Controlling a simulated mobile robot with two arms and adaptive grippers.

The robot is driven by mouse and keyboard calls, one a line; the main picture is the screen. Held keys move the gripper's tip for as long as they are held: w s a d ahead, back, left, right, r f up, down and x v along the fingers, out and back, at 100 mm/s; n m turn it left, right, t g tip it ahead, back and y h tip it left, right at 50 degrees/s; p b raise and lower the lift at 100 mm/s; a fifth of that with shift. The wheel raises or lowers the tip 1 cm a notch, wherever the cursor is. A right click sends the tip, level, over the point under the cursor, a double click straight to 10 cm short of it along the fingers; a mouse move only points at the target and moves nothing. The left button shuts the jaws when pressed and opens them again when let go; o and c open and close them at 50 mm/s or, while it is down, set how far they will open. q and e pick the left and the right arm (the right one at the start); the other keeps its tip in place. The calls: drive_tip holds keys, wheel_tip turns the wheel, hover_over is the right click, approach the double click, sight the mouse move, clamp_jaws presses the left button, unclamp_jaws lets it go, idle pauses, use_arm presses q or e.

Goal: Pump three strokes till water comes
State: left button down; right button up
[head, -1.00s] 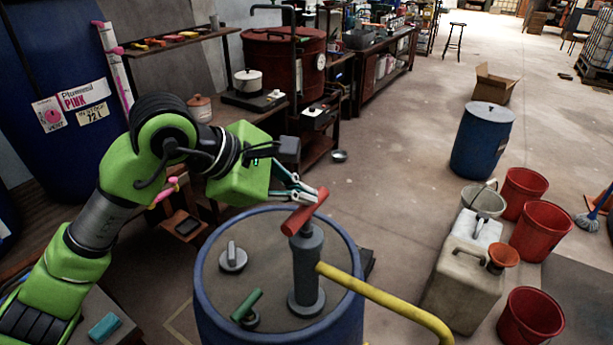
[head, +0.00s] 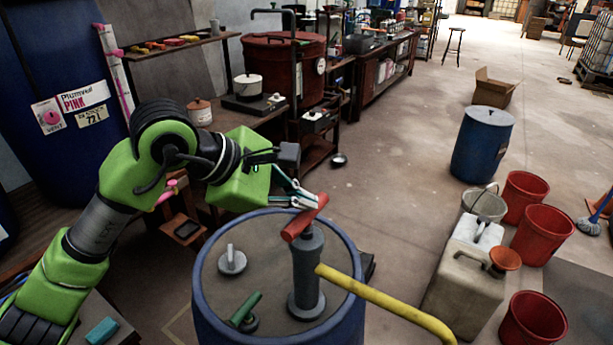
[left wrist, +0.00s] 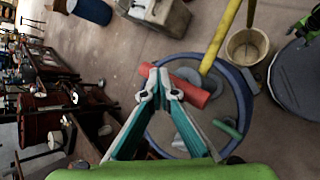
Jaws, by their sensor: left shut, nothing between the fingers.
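The hand pump (head: 306,265) stands upright on a blue drum (head: 208,318). Its red cross handle (head: 305,218) tops a short grey stem, close above the pump body. A yellow spout pipe (head: 385,302) runs from the pump to the right. My left gripper (head: 312,203) is shut at the handle's far side, its fingertips against or just beside it; I cannot tell if they touch. A beige bucket (left wrist: 228,52) stands near the spout there. No water shows. My right gripper is not in view.
The drum lid also bears a grey cap (head: 232,261) and a green lever (head: 246,308). Red buckets (head: 542,235), a beige jerrycan (head: 460,283) and a smaller blue drum (head: 481,145) stand to the right. A workbench lines the back left. Open floor lies behind the drum.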

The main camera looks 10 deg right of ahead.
use_arm(q)
drive_tip(key=shift+f, duration=0.5)
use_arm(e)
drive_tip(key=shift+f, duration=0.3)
use_arm(q)
drive_tip(key=shift+r, duration=0.15)
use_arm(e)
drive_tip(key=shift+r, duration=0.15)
use_arm(q)
drive_tip(key=shift+w+r+p, duration=0.1)
drive_tip(key=shift+r+p, duration=1.35)
drive_tip(key=shift+r, duration=2.15)
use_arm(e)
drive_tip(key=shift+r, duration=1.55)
use_arm(q)
drive_tip(key=shift+r, duration=0.1)
wheel_tip(320, 180, up, 6)
drive_tip(key=p, duration=0.3)
hover_over(303, 212)
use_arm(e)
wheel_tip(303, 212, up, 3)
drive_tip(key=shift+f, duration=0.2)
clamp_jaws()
